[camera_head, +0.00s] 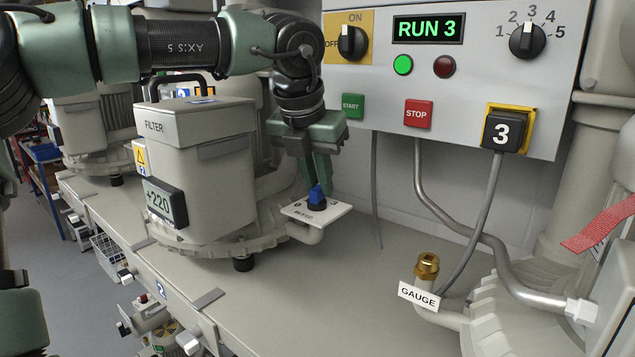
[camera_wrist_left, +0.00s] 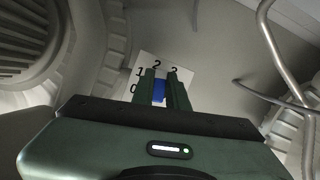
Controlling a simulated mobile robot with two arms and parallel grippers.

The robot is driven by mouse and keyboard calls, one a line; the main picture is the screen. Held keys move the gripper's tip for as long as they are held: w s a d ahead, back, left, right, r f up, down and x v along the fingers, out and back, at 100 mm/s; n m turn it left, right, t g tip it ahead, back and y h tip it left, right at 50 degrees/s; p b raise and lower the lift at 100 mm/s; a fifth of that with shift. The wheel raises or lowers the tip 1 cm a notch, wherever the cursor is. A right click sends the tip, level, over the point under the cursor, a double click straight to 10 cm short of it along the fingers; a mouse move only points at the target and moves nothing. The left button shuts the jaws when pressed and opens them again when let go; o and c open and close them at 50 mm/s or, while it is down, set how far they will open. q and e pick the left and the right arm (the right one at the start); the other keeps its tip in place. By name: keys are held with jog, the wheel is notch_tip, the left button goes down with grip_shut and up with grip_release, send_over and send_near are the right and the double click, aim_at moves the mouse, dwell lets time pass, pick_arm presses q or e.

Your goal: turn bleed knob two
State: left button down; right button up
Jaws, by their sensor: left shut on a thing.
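The bleed knob is a blue knob (camera_head: 317,196) on a white dial plate (camera_head: 334,210) fixed to a pipe stub at the front of the filter blower. My left gripper (camera_head: 316,184) reaches down from above and is shut on the blue knob. In the left wrist view the knob (camera_wrist_left: 158,91) sits between the two green fingers, with 0, 1, 2 and 3 marked around the plate (camera_wrist_left: 150,60). The fingers partly hide the knob, so its exact pointing is hard to tell. My right gripper is not clearly in view.
The filter box (camera_head: 205,150) with a +220 display (camera_head: 159,203) stands left of the knob. A control panel (camera_head: 450,80) reads RUN 3 behind, with a STOP button (camera_head: 418,113). A gauge port (camera_head: 427,266) and hoses are at right. Bench between is clear.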

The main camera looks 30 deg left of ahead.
pick_arm(q)
jog(key=shift+m+h, duration=0.3)
jog(key=shift+m, duration=0.3)
jog(key=c, duration=1.5)
grip_release()
jog(key=shift+o, duration=0.5)
jog(key=shift+w, duration=0.1)
jog(key=shift+r, duration=0.1)
